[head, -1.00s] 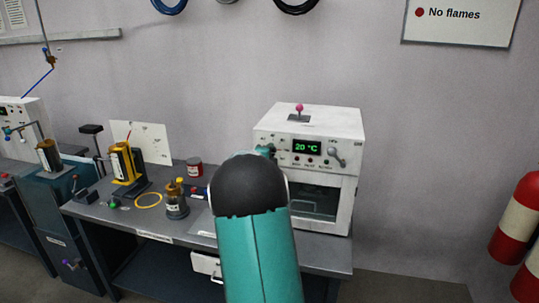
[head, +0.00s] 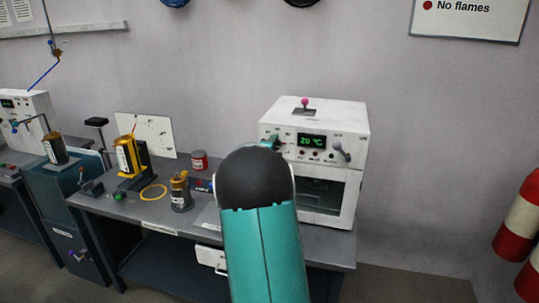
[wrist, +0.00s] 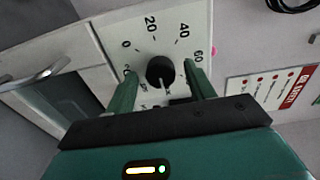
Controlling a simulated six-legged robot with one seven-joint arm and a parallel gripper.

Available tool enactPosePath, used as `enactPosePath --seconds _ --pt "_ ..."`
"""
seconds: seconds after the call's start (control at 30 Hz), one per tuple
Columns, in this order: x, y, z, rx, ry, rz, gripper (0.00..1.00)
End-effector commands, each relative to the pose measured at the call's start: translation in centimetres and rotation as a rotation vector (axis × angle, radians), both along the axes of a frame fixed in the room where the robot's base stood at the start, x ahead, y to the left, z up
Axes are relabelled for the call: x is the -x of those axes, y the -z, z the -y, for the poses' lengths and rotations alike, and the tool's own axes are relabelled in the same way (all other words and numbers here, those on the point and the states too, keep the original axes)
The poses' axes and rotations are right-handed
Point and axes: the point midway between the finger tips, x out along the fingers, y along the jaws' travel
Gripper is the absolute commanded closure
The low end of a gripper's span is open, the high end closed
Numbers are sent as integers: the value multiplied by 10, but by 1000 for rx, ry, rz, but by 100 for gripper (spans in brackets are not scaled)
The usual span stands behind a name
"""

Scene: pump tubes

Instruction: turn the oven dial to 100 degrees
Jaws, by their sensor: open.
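The white oven (head: 345,112) stands at the right end of the bench, and its green display (head: 311,141) reads 20 °C. In the wrist view the black oven dial (wrist: 160,72) sits on a white panel (wrist: 108,32) with the marks 0, 20, 40 and 60 visible; higher marks are hidden by my gripper. My gripper (wrist: 159,68) is open, with one green finger on each side of the dial. I cannot tell whether the fingers touch it.
A fire extinguisher (head: 520,225) is at the far right.

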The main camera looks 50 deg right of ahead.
Motion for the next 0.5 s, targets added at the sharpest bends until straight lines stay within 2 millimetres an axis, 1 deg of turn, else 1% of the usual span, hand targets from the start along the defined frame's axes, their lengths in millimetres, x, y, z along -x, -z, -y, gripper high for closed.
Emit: enactPosePath --seconds 0.17,0.5 --pt "10 -2 -26 0 -2 2 46" --pt "37 -4 -96 0 -3 1 46"
